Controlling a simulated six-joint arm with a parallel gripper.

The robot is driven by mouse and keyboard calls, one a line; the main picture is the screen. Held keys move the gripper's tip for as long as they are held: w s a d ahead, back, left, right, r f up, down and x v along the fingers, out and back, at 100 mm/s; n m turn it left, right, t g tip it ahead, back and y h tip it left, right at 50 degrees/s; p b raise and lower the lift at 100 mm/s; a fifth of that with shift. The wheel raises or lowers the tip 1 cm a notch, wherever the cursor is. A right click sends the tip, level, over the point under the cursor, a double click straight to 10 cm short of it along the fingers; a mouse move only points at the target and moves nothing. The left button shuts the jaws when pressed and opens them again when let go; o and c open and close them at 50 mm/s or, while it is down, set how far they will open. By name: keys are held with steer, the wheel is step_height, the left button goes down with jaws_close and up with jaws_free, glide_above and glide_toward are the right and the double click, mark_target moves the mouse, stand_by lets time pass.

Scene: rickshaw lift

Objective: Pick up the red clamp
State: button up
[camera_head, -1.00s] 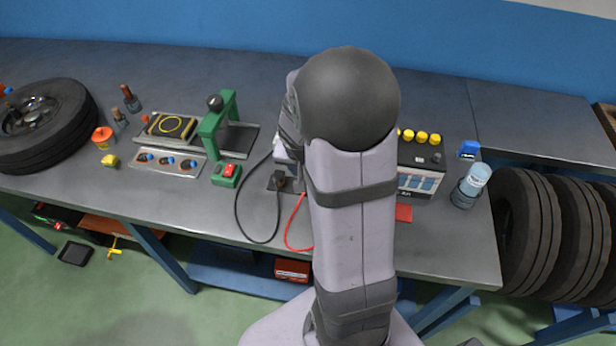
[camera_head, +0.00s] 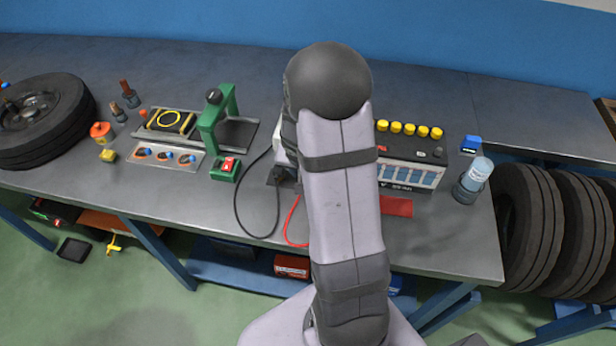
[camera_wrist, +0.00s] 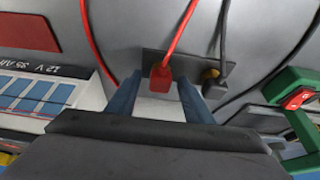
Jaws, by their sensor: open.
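The red clamp (camera_wrist: 160,77), on the end of a red cable (camera_wrist: 182,32), lies on a dark plate (camera_wrist: 150,58) in the wrist view. My gripper (camera_wrist: 159,84) is open, its two blue fingers on either side of the clamp in the picture. I cannot tell whether they touch it or how far above it they are. In the head view my arm hides the gripper and the red clamp; only part of the red cable (camera_head: 289,222) shows.
A black clamp (camera_wrist: 211,76) on a black cable lies close right of the red one. The 12 V battery (camera_head: 408,165) stands right of my arm, a red mat (camera_head: 397,207) before it. A green frame (camera_head: 208,125) with a red switch (camera_head: 228,165) stands left.

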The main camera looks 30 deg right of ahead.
steer(key=shift+f, duration=0.1)
steer(key=c, duration=1.1)
step_height(320, 180, up, 8)
steer(key=p, duration=0.3)
steer(key=shift+r, duration=1.05)
steer(key=shift+d+p, duration=0.1)
steer(key=shift+p, duration=0.2)
steer(key=shift+s+d+r+m+g+h+p, duration=0.2)
steer(key=shift+s+d+r+m+p, duration=0.7)
steer(key=shift+d+r, duration=1.2)
steer(key=shift+s+d+r+m+g+h+p, duration=0.1)
steer(key=shift+s+d+r+m+g+p, duration=0.4)
steer(key=shift+s+d+r+p, duration=1.45)
steer(key=shift+s+d+r+m+g+h+p, duration=0.2)
steer(key=shift+d+r+m, duration=0.7)
steer(key=shift+d+r, duration=1.35)
